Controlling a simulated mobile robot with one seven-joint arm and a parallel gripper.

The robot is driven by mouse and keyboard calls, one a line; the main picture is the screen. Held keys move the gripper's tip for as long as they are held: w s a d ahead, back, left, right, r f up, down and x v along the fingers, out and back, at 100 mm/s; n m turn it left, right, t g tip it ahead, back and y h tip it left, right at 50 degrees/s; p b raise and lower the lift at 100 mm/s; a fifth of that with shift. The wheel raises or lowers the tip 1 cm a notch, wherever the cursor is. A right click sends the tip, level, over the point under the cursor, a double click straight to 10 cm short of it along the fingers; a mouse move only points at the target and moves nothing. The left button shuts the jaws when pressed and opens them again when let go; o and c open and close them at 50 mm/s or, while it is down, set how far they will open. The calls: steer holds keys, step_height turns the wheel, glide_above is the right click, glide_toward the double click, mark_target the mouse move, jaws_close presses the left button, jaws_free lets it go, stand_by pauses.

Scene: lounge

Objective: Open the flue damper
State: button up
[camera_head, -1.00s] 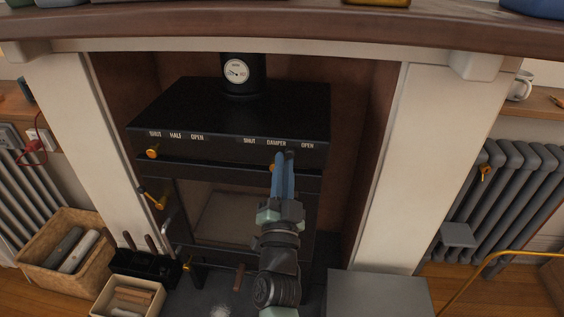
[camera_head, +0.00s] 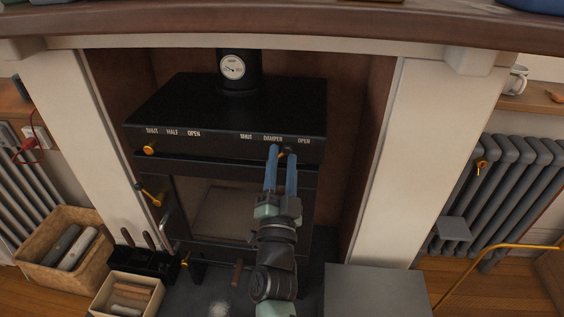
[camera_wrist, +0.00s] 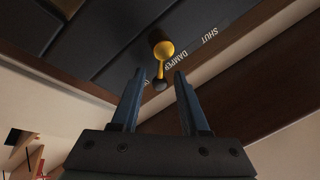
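The black stove (camera_head: 222,105) has a label row reading SHUT, DAMPER, OPEN at the right of its front edge. The damper lever (camera_wrist: 160,70) shows in the wrist view as a brass pivot with a short brass rod ending in a dark ball. The ball appears near the label strip, between DAMPER and the partly hidden OPEN. My gripper (camera_head: 281,151) is open, its two blue fingers raised at the lever. In the wrist view the ball lies between the fingertips (camera_wrist: 158,74), with gaps on both sides; contact is not visible. In the head view the fingers hide most of the lever.
A second brass knob (camera_head: 150,148) sits under the left SHUT, HALF, OPEN labels. A brass handle (camera_head: 150,194) is at the stove's left side. The mantel (camera_head: 300,28) overhangs above, and fireplace pillars stand either side.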

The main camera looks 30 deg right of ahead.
steer(key=shift+f, duration=0.1)
steer(key=p+v, duration=0.3)
steer(key=v, duration=1)
